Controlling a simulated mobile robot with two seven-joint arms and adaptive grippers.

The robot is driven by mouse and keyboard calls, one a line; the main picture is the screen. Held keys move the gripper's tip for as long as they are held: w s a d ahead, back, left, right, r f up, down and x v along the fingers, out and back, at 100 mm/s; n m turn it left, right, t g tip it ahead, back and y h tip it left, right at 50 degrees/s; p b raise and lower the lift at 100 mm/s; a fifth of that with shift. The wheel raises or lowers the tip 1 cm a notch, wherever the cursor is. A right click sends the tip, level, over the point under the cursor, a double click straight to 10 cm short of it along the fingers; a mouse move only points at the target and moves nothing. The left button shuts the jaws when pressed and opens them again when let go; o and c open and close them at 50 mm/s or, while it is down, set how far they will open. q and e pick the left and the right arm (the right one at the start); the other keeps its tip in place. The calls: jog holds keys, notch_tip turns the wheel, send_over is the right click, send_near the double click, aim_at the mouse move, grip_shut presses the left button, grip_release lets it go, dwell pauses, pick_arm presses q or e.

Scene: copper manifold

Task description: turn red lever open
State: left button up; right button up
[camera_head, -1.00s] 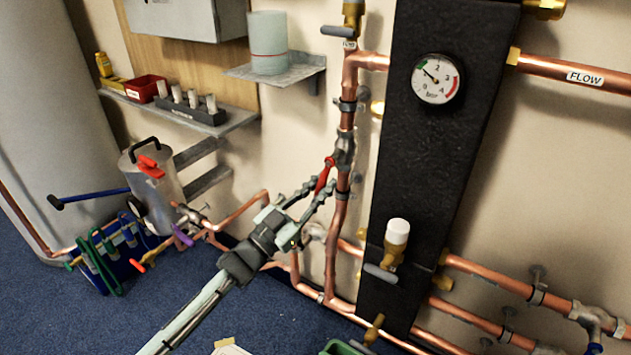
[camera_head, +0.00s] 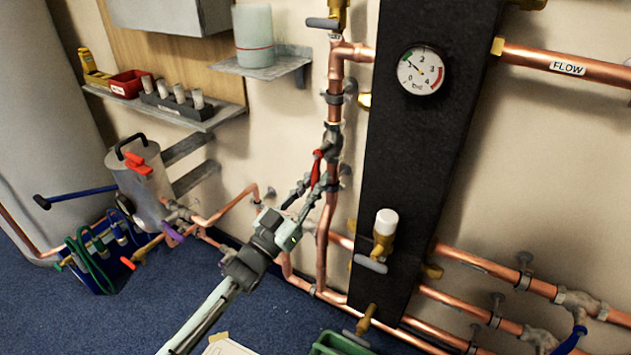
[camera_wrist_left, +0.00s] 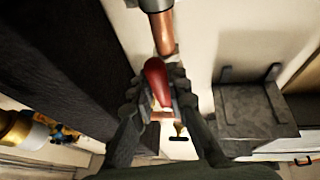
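The red lever (camera_head: 317,167) sits on a valve on the vertical copper pipe, left of the black panel. It hangs down and slightly left of the pipe, tilted a little from the pipe's line. My left gripper (camera_head: 313,184) reaches it from below left. In the left wrist view the red lever (camera_wrist_left: 156,82) lies between the two fingertips (camera_wrist_left: 159,88), which sit close on both sides and appear shut on it. The fingers partly hide the lever's lower end in the head view. My right gripper is not in view.
The black panel (camera_head: 420,150) with a pressure gauge (camera_head: 420,71) stands close to the right. A grey shelf (camera_head: 262,66) with a pale cylinder is above left. Copper pipes (camera_head: 296,277) run below. A metal canister (camera_head: 140,185) and blue crate stand at lower left.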

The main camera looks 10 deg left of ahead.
pick_arm(q)
jog(key=o, duration=0.5)
jog(key=shift+s, duration=0.1)
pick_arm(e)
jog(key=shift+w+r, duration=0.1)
pick_arm(q)
jog(key=v, duration=1.2)
jog(key=s+a+f+n+g+y+p, duration=0.1)
jog(key=s+a+f+n+g+y, duration=0.15)
jog(key=f+y, duration=0.35)
jog(key=s+a+f+n+g+y+p, duration=0.15)
jog(key=a+f+g+y, duration=0.25)
jog(key=f, duration=0.4)
jog(key=s+a+f+g+y, duration=0.1)
jog(key=s+a+f+g, duration=0.1)
jog(key=s, duration=0.4)
jog(key=s+a+f+g+y, duration=0.1)
jog(key=s+f+g, duration=0.2)
jog(key=s, duration=0.4)
jog(key=s+a+f+g+y, duration=0.1)
jog(key=s+a+f+g, duration=0.1)
jog(key=s+g, duration=0.3)
jog(key=shift+s+a+f, duration=0.25)
jog(key=shift+s+a, duration=0.1)
jog(key=shift+s, duration=0.3)
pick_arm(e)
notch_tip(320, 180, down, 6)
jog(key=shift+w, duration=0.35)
